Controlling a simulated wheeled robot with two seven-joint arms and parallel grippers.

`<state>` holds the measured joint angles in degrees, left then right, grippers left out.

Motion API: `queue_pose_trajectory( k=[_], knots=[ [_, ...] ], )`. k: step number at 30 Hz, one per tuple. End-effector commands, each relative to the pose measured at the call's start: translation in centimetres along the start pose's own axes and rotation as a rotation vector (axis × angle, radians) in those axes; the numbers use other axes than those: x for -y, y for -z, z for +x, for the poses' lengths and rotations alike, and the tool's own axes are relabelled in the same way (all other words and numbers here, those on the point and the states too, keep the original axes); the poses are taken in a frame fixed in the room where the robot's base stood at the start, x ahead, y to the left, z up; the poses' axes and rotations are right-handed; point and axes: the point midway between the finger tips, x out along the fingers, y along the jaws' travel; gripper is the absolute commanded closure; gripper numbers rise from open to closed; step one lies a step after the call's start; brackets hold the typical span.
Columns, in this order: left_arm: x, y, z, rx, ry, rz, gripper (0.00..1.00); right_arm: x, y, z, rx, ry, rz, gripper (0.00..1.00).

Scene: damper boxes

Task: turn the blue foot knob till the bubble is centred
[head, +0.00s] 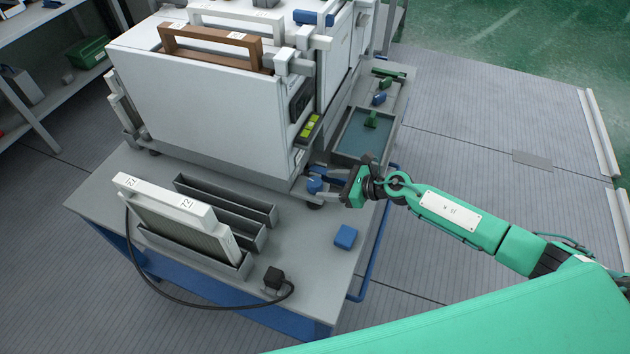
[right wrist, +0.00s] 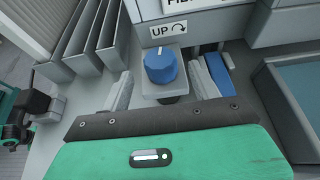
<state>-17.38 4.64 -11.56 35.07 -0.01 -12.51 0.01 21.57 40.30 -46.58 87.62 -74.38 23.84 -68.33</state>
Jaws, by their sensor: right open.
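The blue foot knob (head: 314,186) sits at the near lower corner of the white cabinet (head: 200,110). It also shows in the right wrist view (right wrist: 160,66), beneath a label reading "UP" with a curved arrow. My right gripper (head: 324,183) is open, with one finger on each side of the knob. In the right wrist view, gaps show between the knob and both fingers (right wrist: 162,78). A yellow-green level vial (head: 308,127) is on the cabinet's side above the knob; its bubble is too small to place.
A slotted grey rack (head: 250,232) with a white filter panel (head: 180,215) stands left of the knob. A blue block (head: 345,236) and a black block with a cable (head: 273,278) lie in front. A tray (head: 346,152) lies behind my right gripper.

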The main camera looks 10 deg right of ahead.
Motion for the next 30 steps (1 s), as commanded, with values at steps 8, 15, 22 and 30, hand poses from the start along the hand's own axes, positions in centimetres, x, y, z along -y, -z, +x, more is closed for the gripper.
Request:
queue_pose_trajectory(
  k=[8, 15, 22, 30],
  knots=[
    [-0.1, 1.1, -0.7, -0.014, -0.001, -0.001, 0.64, 0.1, -0.2, 3.9, 0.002, 0.001, 0.001, 0.37],
    [-0.1, 1.2, -0.8, -0.015, -0.001, -0.002, 0.64, 0.0, 0.0, 5.2, 0.001, 0.001, 0.000, 0.37],
    [0.0, 1.0, -0.8, -0.012, 0.000, -0.003, 0.64, 0.1, 0.0, 5.2, 0.001, 0.001, 0.000, 0.37],
    [0.0, 0.8, -0.8, -0.010, 0.000, -0.003, 0.64, 0.1, 0.0, 5.2, 0.001, 0.001, 0.000, 0.82]
  ],
)
